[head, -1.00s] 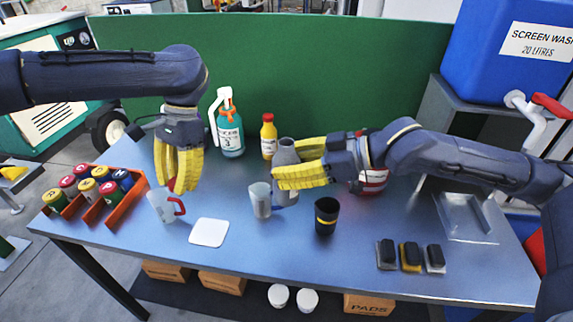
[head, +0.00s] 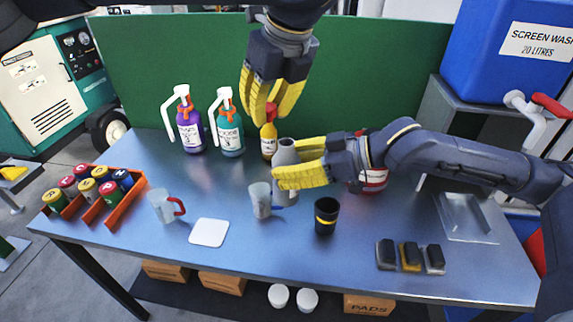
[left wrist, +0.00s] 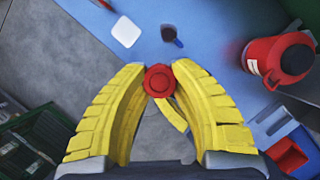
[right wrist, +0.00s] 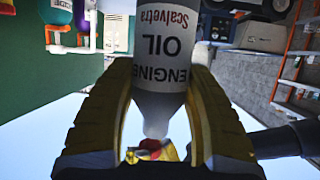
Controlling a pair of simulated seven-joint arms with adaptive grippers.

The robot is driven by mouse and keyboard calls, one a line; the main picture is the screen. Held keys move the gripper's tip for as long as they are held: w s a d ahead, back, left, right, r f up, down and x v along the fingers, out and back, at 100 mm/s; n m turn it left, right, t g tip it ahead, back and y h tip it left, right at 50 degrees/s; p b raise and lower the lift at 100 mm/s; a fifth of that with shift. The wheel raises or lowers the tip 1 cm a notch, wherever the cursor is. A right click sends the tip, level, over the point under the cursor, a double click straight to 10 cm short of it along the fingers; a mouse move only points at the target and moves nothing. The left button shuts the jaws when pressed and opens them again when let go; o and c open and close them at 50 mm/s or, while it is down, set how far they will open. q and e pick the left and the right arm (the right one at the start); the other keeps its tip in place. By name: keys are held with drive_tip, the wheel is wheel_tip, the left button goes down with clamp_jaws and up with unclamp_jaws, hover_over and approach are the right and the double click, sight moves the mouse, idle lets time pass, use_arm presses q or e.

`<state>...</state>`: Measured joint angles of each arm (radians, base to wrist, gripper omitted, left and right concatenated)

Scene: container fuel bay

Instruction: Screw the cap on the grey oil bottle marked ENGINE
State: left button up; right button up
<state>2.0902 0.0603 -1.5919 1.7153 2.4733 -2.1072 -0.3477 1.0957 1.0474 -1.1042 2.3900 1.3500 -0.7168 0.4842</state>
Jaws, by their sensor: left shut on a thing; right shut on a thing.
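The grey oil bottle (head: 286,155) stands upright on the table, its neck pointing up. The right wrist view shows its white label with ENGINE OIL (right wrist: 165,60). My right gripper (head: 299,166) is shut around the bottle's side. My left gripper (head: 266,112) is higher, above and a little left of the bottle, fingers pointing down. It is shut on a red cap (left wrist: 158,80), held between its fingertips. The right wrist view also shows the red cap (right wrist: 150,145) beyond the bottle's neck, apart from it as far as I can tell.
A yellow bottle (head: 268,146) stands close behind the grey bottle. Purple (head: 190,130) and teal (head: 230,135) pump bottles stand further left. A clear jug (head: 259,199) and a black cup (head: 326,216) stand in front. A white pad (head: 209,232) lies at front left.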

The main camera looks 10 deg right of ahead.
sight(284, 144)
use_arm(q)
drive_tip(key=shift+s+d+r+m+h, duration=0.25)
drive_tip(key=shift+d+r+m, duration=0.1)
drive_tip(key=shift+d+m, duration=0.2)
drive_tip(key=shift+s+d+r+m+h, duration=0.15)
drive_tip(key=shift+s+d+r+m, duration=0.2)
drive_tip(key=shift+d+m, duration=0.2)
drive_tip(key=shift+s+d+r+m+h, duration=0.2)
drive_tip(key=shift+d+r+m, duration=0.15)
drive_tip(key=shift+d+m, duration=0.2)
drive_tip(key=shift+a+f, duration=0.1)
drive_tip(key=shift+f, duration=1.9)
drive_tip(key=shift+s, duration=0.2)
drive_tip(key=shift+f, duration=0.2)
drive_tip(key=shift+f, duration=0.7)
